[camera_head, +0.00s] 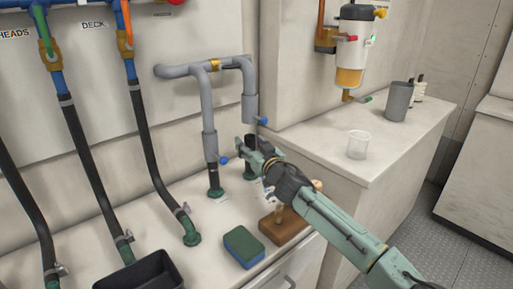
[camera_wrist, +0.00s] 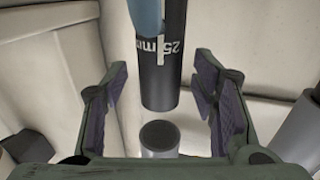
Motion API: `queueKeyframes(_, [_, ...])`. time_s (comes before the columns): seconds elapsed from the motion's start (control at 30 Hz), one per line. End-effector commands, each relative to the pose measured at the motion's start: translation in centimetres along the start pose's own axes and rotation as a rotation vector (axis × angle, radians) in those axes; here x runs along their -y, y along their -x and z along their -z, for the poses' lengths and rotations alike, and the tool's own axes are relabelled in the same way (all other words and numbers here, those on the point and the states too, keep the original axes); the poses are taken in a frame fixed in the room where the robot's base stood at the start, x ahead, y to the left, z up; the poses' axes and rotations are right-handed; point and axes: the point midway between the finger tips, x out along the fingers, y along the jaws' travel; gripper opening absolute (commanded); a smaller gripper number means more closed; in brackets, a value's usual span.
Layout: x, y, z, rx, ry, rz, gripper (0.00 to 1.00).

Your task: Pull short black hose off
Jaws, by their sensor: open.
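The short black hose (camera_wrist: 162,75), with white "25 mm" lettering, stands between my gripper's (camera_wrist: 160,105) open fingers in the wrist view.
The left grey leg (camera_head: 209,146) stands close beside my gripper. A green-blue sponge (camera_head: 243,247), brown wooden block (camera_head: 278,232) and black tray (camera_head: 140,275) lie in front. Long black hoses (camera_head: 147,145) run down at left. A clear cup (camera_head: 358,144) stands on the right counter.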

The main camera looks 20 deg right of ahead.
Motion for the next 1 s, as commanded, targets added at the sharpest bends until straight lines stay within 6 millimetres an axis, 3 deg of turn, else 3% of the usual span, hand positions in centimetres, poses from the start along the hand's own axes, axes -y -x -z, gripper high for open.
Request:
queueKeyframes(0.13, [0.02,-0.98,0.03,0.0,0.001,0.0,0.53])
queueKeyframes(0.43, [0.01,-1.11,-0.01,0.0,0.001,0.0,0.52])
queueKeyframes(1.0, [0.02,-1.09,0.0,0.0,0.001,0.0,0.14])
